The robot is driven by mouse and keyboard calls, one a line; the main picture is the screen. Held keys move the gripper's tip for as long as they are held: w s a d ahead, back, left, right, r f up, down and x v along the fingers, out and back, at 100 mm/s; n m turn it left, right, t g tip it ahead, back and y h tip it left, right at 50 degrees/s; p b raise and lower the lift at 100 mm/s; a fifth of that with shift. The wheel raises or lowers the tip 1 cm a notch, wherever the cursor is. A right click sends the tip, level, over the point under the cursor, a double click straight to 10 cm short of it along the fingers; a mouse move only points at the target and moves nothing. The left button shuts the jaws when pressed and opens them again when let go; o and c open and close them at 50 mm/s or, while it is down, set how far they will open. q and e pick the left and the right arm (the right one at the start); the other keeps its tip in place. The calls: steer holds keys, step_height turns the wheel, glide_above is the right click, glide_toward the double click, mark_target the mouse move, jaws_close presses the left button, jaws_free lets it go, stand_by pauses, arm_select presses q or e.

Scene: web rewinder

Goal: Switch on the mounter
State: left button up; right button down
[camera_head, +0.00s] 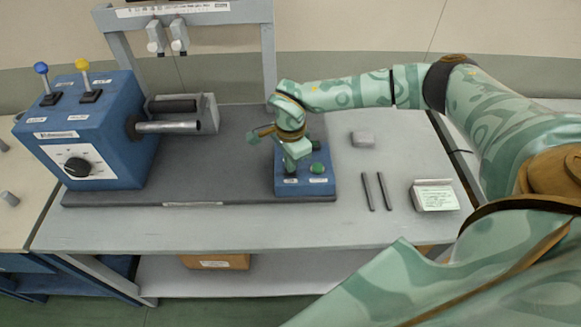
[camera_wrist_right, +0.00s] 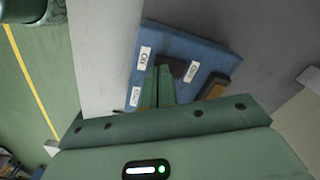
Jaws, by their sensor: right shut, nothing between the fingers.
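A low blue control box (camera_head: 306,187) sits on the dark base plate at the middle of the bench. It has a green button (camera_head: 318,168), a dark part behind it and white labels on its front edge. My right gripper (camera_head: 291,165) is over the left part of this box, fingers pointing down. The right wrist view shows the blue box (camera_wrist_right: 205,48) below, with my shut, empty fingers (camera_wrist_right: 161,72) close beside a black switch (camera_wrist_right: 178,67). Whether they touch it I cannot tell. The gripper hides part of the box top.
A blue machine (camera_head: 110,125) with a dial, two levers and rollers (camera_head: 170,127) stands at left. A grey block (camera_head: 363,138), two dark rods (camera_head: 376,191) and a label card (camera_head: 435,195) lie right of the box. The bench front (camera_head: 180,232) is clear.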

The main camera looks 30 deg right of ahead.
steer(key=shift+f+b, duration=0.3)
steer(key=shift+f, duration=0.35)
steer(key=shift+s, duration=0.1)
step_height(320, 180, up, 7)
steer(key=p, duration=0.6)
steer(key=shift+r, duration=0.15)
stand_by(0.5)
